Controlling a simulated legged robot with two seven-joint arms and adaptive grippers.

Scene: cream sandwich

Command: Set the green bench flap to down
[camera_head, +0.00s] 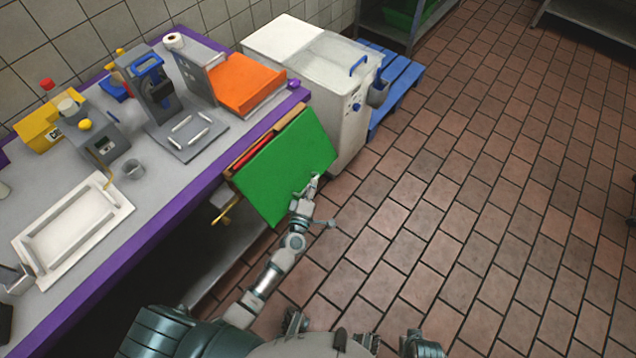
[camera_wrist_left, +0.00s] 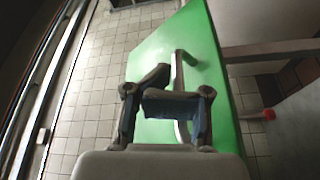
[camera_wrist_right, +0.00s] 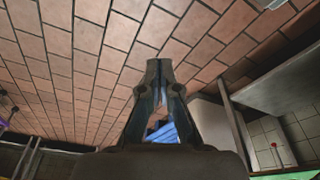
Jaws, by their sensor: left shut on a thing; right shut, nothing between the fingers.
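The green bench flap (camera_head: 284,170) is a flat panel at the purple-edged bench's front side, sloping outward and down from it in the head view. It also fills the middle of the left wrist view (camera_wrist_left: 205,62). A grey handle (camera_wrist_left: 181,68) stands on its face. My left gripper (camera_head: 314,183) is at the flap's lower right part, shut on the handle; its fingers partly hide the grip in the left wrist view. A yellow-brown bracket (camera_head: 227,213) shows by the flap's left edge. My right gripper (camera_wrist_right: 160,68) is shut and empty, away from the flap.
The bench (camera_head: 180,192) carries a white tray (camera_head: 72,226), an orange board (camera_head: 243,84) and several small devices. A white chest (camera_head: 340,105) stands just beyond the flap, with a blue pallet (camera_head: 400,82) behind it.

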